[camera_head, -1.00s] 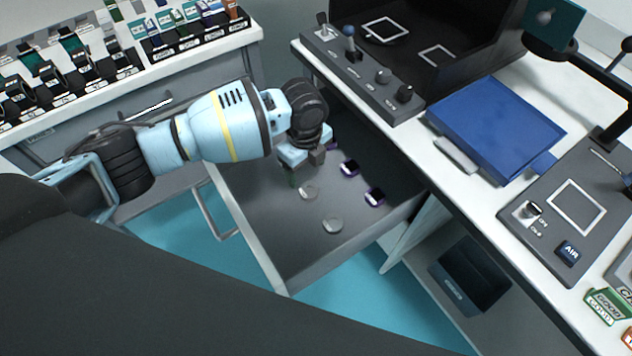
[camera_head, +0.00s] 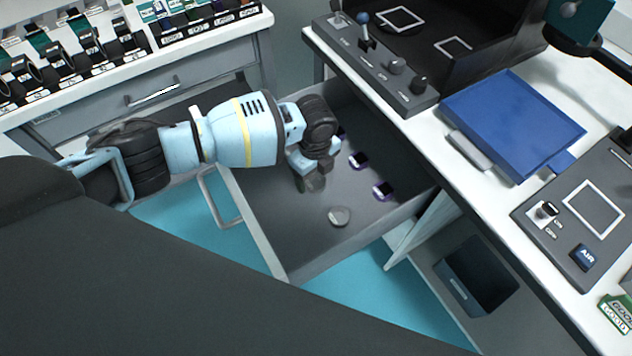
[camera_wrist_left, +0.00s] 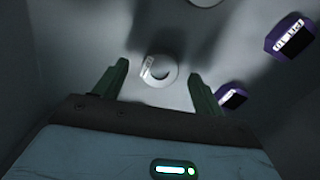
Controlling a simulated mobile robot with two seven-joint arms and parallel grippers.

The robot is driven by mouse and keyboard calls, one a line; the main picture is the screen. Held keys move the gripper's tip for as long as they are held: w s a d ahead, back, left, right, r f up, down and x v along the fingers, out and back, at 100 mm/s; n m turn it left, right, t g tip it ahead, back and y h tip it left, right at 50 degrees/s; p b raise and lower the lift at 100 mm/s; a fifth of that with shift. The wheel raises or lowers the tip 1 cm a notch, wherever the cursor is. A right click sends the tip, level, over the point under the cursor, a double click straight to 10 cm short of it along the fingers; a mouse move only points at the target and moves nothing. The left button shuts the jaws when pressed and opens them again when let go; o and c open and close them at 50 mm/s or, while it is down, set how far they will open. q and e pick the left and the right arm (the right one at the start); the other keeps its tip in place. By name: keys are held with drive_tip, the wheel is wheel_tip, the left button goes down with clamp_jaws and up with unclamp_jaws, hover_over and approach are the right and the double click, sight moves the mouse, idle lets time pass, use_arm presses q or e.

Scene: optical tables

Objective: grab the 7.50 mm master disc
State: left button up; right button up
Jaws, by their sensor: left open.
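My left gripper (camera_head: 309,184) is open and reaches down into the open drawer (camera_head: 283,218). The label text is too small to read, so I cannot tell which disc is 7.50 mm. My right gripper is not in view.
Purple-edged pieces with white labels (camera_head: 384,190) (camera_head: 358,160) lie in the drawer to the right of the gripper. The drawer walls enclose the space. A worktop with a blue plate (camera_head: 513,122) is on the right; an open bin (camera_head: 477,277) sits below it.

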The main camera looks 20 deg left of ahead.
sight(315, 180)
use_arm(q)
drive_tip(key=shift+f, duration=0.8)
drive_tip(key=c, duration=1.2)
drive_tip(key=shift+r, duration=0.15)
drive_tip(key=shift+r+p, duration=0.85)
drive_tip(key=shift+r, duration=4.15)
